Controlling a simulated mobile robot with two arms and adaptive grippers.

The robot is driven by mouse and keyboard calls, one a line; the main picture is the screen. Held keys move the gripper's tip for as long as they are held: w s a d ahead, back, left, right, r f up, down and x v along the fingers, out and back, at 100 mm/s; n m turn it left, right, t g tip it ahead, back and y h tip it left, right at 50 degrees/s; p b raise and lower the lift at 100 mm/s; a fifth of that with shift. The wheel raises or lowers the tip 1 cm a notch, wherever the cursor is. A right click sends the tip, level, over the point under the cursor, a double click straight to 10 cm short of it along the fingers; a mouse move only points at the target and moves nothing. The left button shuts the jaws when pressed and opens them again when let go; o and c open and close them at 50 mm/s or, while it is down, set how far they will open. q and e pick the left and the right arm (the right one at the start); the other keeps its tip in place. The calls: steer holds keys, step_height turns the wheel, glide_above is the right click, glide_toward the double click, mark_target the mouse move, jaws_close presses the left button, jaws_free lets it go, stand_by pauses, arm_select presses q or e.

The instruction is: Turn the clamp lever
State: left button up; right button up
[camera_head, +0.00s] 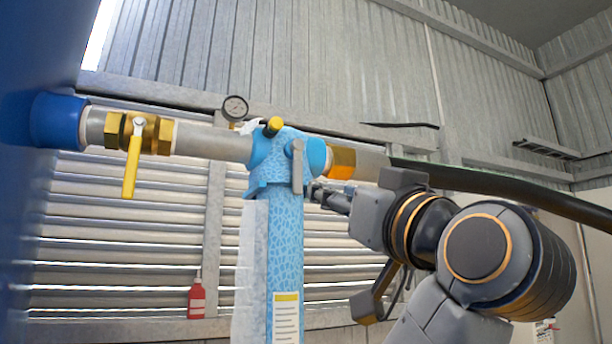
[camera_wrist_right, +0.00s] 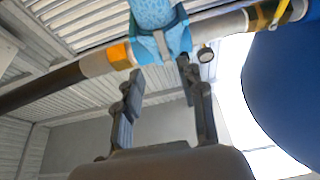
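The clamp lever, a short flat grey bar (camera_head: 297,166), hangs down from the blue coupling (camera_head: 262,152) on the pipe, on its right side. In the right wrist view the lever (camera_wrist_right: 162,46) shows against the blue coupling (camera_wrist_right: 170,30), ahead of the gap between my fingers. My right gripper (camera_head: 318,192) comes in from the right, just below and right of the lever. In the right wrist view my right gripper (camera_wrist_right: 158,78) is open and empty, fingers well apart. Whether a fingertip touches the lever, I cannot tell. My left gripper is not in view.
A brass valve with a yellow handle (camera_head: 132,160) pointing down sits left on the pipe, near the blue tank (camera_head: 20,200). A black hose (camera_head: 500,183) runs right from an orange fitting (camera_head: 341,162). A blue patterned post (camera_head: 285,250) stands below the coupling. A gauge (camera_head: 235,108) is behind.

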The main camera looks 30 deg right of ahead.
steer(key=p, duration=0.3)
glide_toward(299, 178)
steer(key=w+r, duration=0.1)
steer(key=p+x, duration=0.1)
steer(key=x, duration=0.2)
steer(key=p+x, duration=0.2)
steer(key=x, duration=0.1)
steer(key=shift+w+d+f, duration=0.1)
steer(key=shift+w+f, duration=0.05)
steer(key=shift+w, duration=0.15)
steer(key=shift+w+p, duration=0.25)
steer(key=shift+p, duration=0.05)
steer(key=shift+w, duration=0.25)
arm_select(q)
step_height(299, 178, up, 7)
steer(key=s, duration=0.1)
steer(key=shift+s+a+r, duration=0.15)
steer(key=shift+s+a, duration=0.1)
arm_select(e)
jaws_close()
